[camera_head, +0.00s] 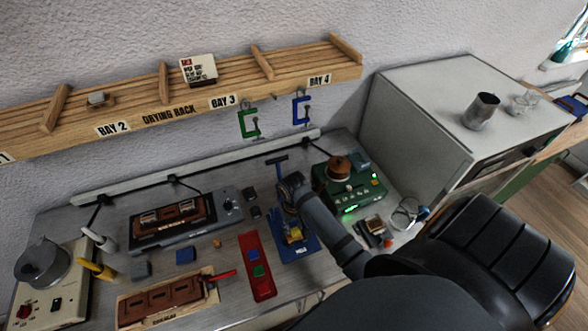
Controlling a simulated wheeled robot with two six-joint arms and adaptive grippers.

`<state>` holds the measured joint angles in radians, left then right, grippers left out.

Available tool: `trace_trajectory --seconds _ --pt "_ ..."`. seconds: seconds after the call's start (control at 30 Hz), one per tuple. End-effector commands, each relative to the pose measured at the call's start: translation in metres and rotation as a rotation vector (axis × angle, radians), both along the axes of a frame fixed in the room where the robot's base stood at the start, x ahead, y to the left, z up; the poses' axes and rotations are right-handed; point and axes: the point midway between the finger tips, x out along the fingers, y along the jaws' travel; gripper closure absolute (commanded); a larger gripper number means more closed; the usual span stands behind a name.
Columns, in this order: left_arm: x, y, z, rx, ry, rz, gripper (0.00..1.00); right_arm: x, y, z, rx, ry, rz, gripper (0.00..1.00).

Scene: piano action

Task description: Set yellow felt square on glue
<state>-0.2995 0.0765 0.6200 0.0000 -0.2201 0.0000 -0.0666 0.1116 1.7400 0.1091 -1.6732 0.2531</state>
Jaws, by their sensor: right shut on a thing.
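A small yellow piece (294,234), which looks like the yellow felt square, shows over a labelled blue board (302,252) at the middle of the bench. My right arm comes in from the lower right and bends down over this board. My right gripper (289,224) is small and dark here, shut on what looks like the yellow piece. I cannot tell whether the piece touches what lies under it. No glue can be made out. My left gripper is out of view.
A red tray (250,240) with blue and green squares lies left of the blue board. A green box (343,199) with a round brown top stands to the right. A grey device (150,243) stands to the left. The drying rack (235,80) hangs on the wall behind.

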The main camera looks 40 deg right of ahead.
Motion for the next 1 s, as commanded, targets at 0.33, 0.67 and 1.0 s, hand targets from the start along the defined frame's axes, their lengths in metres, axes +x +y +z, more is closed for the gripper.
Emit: trace_trajectory --seconds 0.33,0.67,1.0 --pt "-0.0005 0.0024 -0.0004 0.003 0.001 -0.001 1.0 0.0 0.0002 -0.0017 0.0 0.0 0.0 0.8" --pt "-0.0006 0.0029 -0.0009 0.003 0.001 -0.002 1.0 0.0003 0.0002 -0.0056 0.001 -0.001 0.0 0.8" --pt "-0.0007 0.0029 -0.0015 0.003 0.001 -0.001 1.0 0.0002 0.0001 -0.0097 0.0 -0.001 0.0 0.8"
